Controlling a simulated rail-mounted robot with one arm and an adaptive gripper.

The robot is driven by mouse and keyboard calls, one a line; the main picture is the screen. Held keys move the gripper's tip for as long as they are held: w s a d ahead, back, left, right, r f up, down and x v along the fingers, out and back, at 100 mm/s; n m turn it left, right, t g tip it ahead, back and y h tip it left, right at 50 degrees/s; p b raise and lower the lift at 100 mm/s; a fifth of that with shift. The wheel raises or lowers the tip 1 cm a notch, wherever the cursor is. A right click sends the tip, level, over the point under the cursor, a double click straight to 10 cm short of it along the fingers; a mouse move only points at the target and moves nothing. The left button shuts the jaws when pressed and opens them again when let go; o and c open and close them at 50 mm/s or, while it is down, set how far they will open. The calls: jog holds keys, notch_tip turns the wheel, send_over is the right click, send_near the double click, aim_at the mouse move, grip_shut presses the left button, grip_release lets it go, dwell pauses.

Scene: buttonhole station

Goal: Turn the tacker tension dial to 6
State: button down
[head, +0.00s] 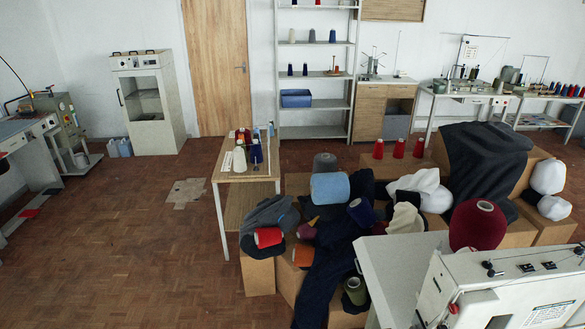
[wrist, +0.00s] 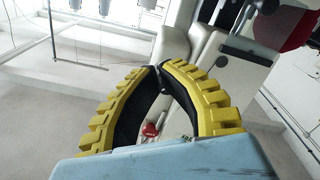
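A white sewing machine (head: 505,295) stands at the lower right in the head view, partly cut off by the frame. It has small black knobs (head: 527,267) on top and a red button (head: 453,308) at its left end. I cannot tell which part is the tension dial, and no number is readable. My gripper (wrist: 160,68) shows only in the wrist view. Its yellow ribbed fingers curve inward and their tips meet, with nothing held. Between them, farther back, a red round part (wrist: 150,130) shows beside pale machine parts (wrist: 228,70).
Yarn cones and dark cloth lie on boxes (head: 258,275) beside the machine's pale table (head: 398,270). A small wooden table (head: 245,172) stands mid-room. Other machines (head: 60,120) line the left and back walls. The wood floor at left (head: 130,240) is mostly clear.

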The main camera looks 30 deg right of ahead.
jog(key=shift+b+v, duration=0.5)
jog(key=shift+v, duration=1.1)
